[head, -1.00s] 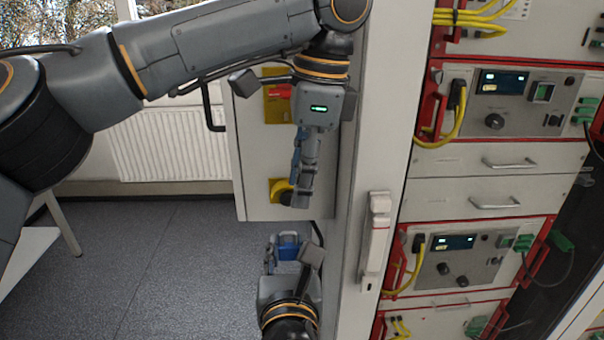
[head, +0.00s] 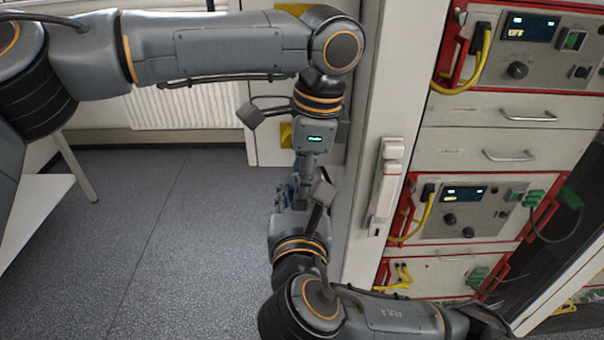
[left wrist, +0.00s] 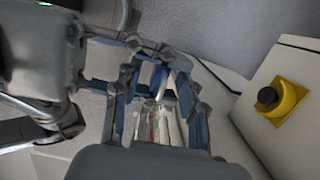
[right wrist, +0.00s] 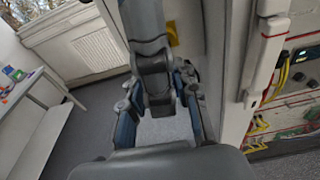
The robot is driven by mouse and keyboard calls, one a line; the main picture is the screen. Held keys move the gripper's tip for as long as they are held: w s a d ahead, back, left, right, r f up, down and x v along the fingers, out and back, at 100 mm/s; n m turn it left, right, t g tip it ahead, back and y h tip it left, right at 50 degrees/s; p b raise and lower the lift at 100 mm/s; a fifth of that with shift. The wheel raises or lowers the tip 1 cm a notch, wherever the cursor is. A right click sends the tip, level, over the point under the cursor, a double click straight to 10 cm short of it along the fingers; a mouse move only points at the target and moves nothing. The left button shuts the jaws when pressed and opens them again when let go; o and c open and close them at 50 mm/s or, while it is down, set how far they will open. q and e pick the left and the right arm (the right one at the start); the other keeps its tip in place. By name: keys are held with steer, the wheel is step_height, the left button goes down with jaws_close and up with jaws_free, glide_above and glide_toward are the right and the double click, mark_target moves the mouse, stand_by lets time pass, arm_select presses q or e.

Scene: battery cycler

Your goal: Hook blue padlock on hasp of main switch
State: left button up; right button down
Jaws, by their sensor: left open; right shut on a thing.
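The main switch, a black knob on a yellow plate (left wrist: 283,101), shows on the cabinet side in the left wrist view. In the head view its yellow plate (head: 286,136) is partly hidden behind my left arm. My left gripper (head: 304,185) points down and is open, its tips close to my right gripper (head: 288,193), which comes up from below. In the left wrist view, a small blue thing with a pale curved bar, apparently the blue padlock (left wrist: 157,76), sits between the crossing fingers. My right gripper is shut on it. The hasp cannot be made out.
The white cabinet door edge with its handle (head: 385,190) stands close to the right of both grippers. Beyond it is a rack with red frames and yellow cables (head: 481,55). Open grey floor (head: 170,240) lies to the left, with a white table (head: 32,215) and a radiator.

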arm_select(q)
jaws_close()
arm_select(e)
steer(key=c, duration=0.9)
jaws_free()
